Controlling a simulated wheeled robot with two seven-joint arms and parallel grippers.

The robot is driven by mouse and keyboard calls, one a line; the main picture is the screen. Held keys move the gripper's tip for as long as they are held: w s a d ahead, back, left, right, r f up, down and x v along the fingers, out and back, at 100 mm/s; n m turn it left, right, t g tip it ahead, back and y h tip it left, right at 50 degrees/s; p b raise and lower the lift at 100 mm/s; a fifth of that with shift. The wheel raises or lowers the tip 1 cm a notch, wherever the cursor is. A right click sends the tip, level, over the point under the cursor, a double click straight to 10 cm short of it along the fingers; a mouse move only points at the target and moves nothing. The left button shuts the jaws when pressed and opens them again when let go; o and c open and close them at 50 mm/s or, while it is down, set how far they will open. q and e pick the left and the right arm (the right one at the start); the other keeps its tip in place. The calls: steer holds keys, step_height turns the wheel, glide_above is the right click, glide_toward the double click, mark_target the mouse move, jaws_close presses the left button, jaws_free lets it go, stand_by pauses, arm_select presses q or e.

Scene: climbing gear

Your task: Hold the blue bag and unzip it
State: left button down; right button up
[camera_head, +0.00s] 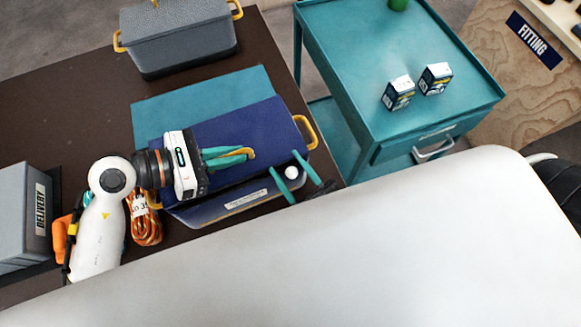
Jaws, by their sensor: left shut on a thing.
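The blue bag (250,123) lies on a teal mat (160,112) on the dark table. It has a yellow handle (306,131) at its right end and a pale label on its front. My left gripper (238,154) reaches in from the left over the bag. Its teal fingers are shut on a yellow strap or handle (247,151) on the bag. My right gripper (284,163) is at the bag's front right, fingers apart. A small white ball (291,172), perhaps the zip pull, sits between them, with gaps on both sides. The zip itself is not clear.
A grey lidded box (180,40) stands behind the bag. A grey delivery bin (22,215) and a coiled orange rope (147,226) are at left. A teal cart (350,70) with two small boxes stands at right. My large white arm link covers the lower view.

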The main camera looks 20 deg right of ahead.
stand_by(0.3)
steer(key=v, duration=1.2)
arm_select(q)
steer(key=c, duration=1.4)
jaws_free()
steer(key=b+v, duration=0.3)
steer(key=v, duration=0.7)
steer(key=shift+a+f, duration=0.1)
steer(key=shift+a, duration=0.25)
steer(key=shift+a+r, duration=0.4)
steer(key=shift+a, duration=0.2)
arm_select(e)
steer(key=shift+f, duration=1.6)
arm_select(q)
steer(key=shift+s, duration=0.1)
